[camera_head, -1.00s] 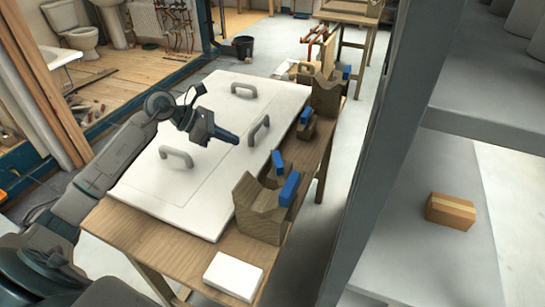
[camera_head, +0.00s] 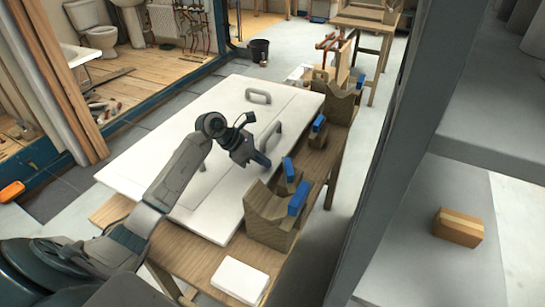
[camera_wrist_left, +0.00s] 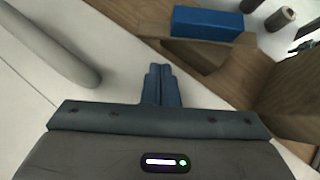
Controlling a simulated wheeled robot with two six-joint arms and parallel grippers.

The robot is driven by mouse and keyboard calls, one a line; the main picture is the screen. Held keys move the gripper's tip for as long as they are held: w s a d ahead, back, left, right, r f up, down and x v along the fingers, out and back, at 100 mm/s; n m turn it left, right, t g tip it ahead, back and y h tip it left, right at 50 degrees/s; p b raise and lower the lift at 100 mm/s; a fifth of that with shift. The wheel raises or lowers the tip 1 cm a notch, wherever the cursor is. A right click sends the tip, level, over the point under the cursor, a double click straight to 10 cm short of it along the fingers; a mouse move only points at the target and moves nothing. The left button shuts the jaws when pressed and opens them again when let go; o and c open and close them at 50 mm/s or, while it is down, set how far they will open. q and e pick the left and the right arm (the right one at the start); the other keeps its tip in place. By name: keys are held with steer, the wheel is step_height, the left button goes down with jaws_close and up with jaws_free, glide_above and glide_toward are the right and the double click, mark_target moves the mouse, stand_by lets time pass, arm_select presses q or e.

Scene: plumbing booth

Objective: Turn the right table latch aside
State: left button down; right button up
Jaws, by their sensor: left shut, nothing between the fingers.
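Two small wooden latches with blue blocks stand along the right edge of the white panel: a near latch (camera_head: 287,175) and a farther latch (camera_head: 317,128). I cannot tell which one the task calls right. My left gripper (camera_head: 264,162) is shut and empty, pointing down over the panel just left of the near latch. In the left wrist view its blue fingers (camera_wrist_left: 161,72) are together above the white surface. A blue block (camera_wrist_left: 207,23) on a wooden piece lies ahead and slightly right of them, apart from them. My right gripper is not in view.
The white panel (camera_head: 215,210) has raised handles, including one (camera_head: 258,97) at its far end and one (camera_head: 268,135) beside my gripper. Wooden V-blocks (camera_head: 270,222) stand on the wooden table. A white box (camera_head: 240,280) lies at its near corner. A grey post (camera_head: 390,160) rises at right.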

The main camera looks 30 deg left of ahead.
arm_select(q)
steer(key=shift+w+d+r+p, duration=0.1)
steer(key=shift+w+d+p, duration=0.05)
steer(key=shift+w+d, duration=0.35)
steer(key=shift+w+d+p, duration=0.15)
steer(key=shift+w+d, duration=0.15)
steer(key=shift+d, duration=0.3)
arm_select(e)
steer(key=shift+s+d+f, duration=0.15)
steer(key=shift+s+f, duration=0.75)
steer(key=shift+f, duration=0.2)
arm_select(q)
steer(key=shift+w, duration=0.1)
